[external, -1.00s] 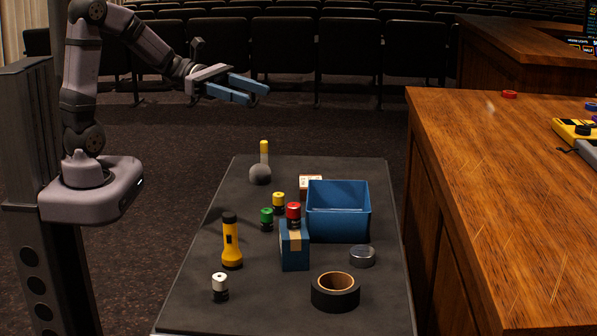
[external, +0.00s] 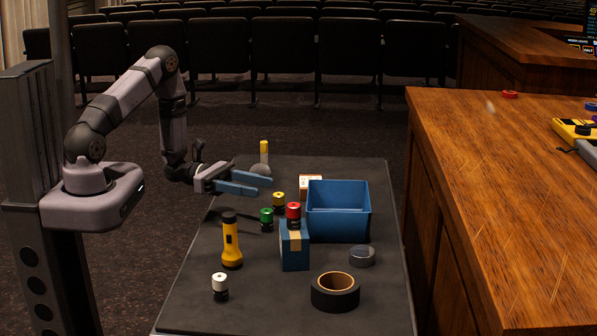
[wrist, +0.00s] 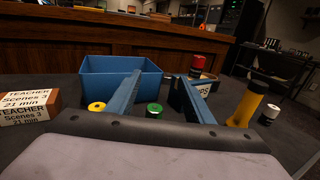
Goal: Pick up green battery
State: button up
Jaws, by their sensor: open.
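The green battery (external: 267,219) has a green top and a dark lower body and stands upright on the dark table, left of the blue box and close to the yellow battery. In the wrist view its green top (wrist: 154,109) shows between my two fingers. My gripper (external: 255,184) is open and empty, with blue fingers, above the table's left side and behind the green battery in the picture. In the wrist view the fingers (wrist: 158,88) reach forward from the bottom, and the lower part of the battery is hidden by the gripper's body.
A yellow battery (external: 278,202) stands beside the green one. A red battery (external: 293,211) sits on a blue box (external: 294,252). A blue bin (external: 338,226) stands to the right. A flashlight (external: 231,244), white battery (external: 220,287) and tape roll (external: 335,293) are nearer the front.

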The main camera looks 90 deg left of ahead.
notch_tip(320, 180, down, 6)
jog(key=shift+r, duration=0.1)
jog(key=shift+x, duration=3.65)
jog(key=shift+a, duration=0.1)
jog(key=shift+c, duration=0.2)
grip_shut()
jog(key=shift+p, duration=0.3)
notch_tip(320, 180, up, 10)
jog(key=p, duration=0.1)
